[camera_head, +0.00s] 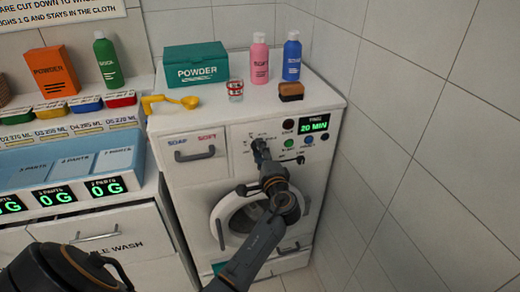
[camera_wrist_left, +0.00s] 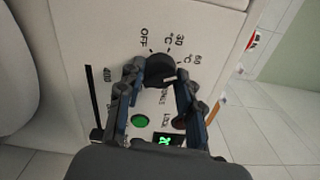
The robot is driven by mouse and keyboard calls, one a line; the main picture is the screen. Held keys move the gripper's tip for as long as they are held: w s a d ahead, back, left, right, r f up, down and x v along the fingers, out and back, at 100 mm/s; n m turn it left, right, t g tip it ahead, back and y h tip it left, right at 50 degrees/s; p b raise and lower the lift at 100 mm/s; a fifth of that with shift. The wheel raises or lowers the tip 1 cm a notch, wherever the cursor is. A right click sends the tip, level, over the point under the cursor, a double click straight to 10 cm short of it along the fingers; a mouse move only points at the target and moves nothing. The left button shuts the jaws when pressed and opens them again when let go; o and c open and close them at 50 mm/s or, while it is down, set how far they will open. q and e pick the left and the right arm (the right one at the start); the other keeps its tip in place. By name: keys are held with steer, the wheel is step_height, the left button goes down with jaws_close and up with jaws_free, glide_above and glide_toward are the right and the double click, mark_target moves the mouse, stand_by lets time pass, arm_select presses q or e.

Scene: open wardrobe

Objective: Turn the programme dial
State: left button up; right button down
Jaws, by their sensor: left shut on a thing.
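The programme dial (camera_wrist_left: 160,68) is a dark round knob on the washing machine's white front panel. Marks reading OFF, 30°C and 60°C are printed around it in the left wrist view. My left gripper (camera_wrist_left: 158,85) is shut on the dial, one finger on each side. In the head view my left gripper (camera_head: 262,150) reaches the panel and hides most of the dial. The washing machine (camera_head: 210,215) has a green display (camera_head: 314,126) reading 20 MIN. My right gripper is not in view.
A green powder box (camera_head: 196,66), a measuring glass (camera_head: 235,91), pink bottle (camera_head: 260,60), blue bottle (camera_head: 292,58) and brown block (camera_head: 291,92) stand on the machine. A tiled wall (camera_head: 400,140) is close on the right. A counter with blue trays (camera_head: 70,168) stands left.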

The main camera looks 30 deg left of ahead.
arm_select(q)
steer(key=shift+r+m, duration=0.15)
steer(key=shift+m, duration=0.15)
steer(key=o, duration=1.2)
steer(key=shift+w, duration=0.1)
steer(key=v, duration=1.2)
